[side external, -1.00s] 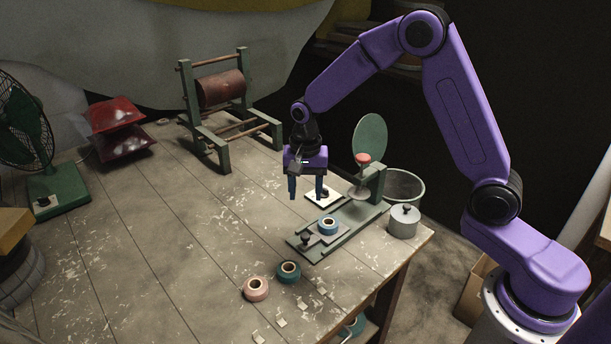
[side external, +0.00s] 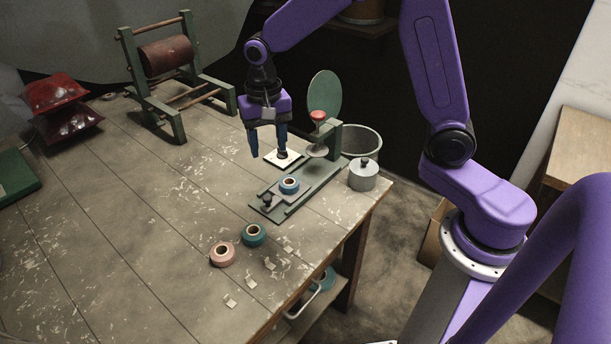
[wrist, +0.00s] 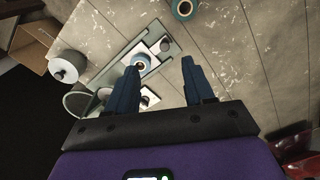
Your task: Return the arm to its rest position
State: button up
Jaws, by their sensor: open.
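My gripper (side external: 268,154) is purple with dark blue fingers, and it hangs fingers down above the table, open and empty. It also shows in the wrist view (wrist: 158,65), with its two fingers spread apart.
A teal roll (side external: 253,235) and a pink roll (side external: 223,254) lie on the table near scattered paper scraps. A lidded grey pot (side external: 363,175) stands near the right edge. The table's left part is mostly clear.

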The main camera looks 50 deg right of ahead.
jog(key=s+d+r+n, duration=0.1)
jog(key=s+d+n, duration=0.1)
jog(key=s+n, duration=0.7)
jog(key=s+d+r+n, duration=0.2)
jog(key=s+n, duration=0.7)
jog(key=s, duration=1)
jog(key=shift+s, duration=0.2)
